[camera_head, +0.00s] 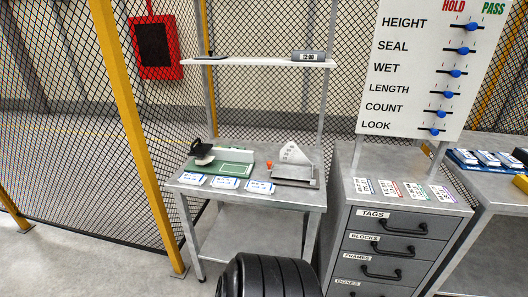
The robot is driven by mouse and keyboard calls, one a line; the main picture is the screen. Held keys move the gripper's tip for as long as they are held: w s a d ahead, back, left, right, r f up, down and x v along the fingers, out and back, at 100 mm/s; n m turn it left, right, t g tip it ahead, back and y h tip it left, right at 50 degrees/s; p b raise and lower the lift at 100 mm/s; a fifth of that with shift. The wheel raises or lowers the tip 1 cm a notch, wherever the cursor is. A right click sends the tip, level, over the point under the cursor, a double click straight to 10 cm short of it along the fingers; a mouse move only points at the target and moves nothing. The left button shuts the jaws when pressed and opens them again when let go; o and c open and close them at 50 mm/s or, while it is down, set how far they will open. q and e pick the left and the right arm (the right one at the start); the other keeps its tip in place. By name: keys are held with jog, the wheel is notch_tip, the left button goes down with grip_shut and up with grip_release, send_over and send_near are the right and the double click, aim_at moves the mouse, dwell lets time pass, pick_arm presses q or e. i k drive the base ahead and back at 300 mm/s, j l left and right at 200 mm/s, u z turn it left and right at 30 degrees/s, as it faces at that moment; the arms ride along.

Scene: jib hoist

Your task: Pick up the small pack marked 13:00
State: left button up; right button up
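Three small white packs with blue markings lie in a row along the front edge of the grey workbench: the left pack (192,180), the middle pack (225,183) and the right pack (260,187). More white and blue packs (486,158) lie on a blue tray on the right-hand table. The print on all these packs is too small to read, so I cannot tell which is marked 13:00. A grey block (309,57) on the upper shelf has a label that looks like 12:00. Neither of my grippers is in view.
The workbench (308,199) also holds a green board (235,169), a black-handled tool (203,154) and a metal fixture (294,172). Printed cards (389,188) lie on the drawer cabinet (404,228), below a slider board (428,65). A yellow post (130,115) stands left.

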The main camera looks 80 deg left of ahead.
aim_at(190, 178)
jog(key=u, duration=3.15)
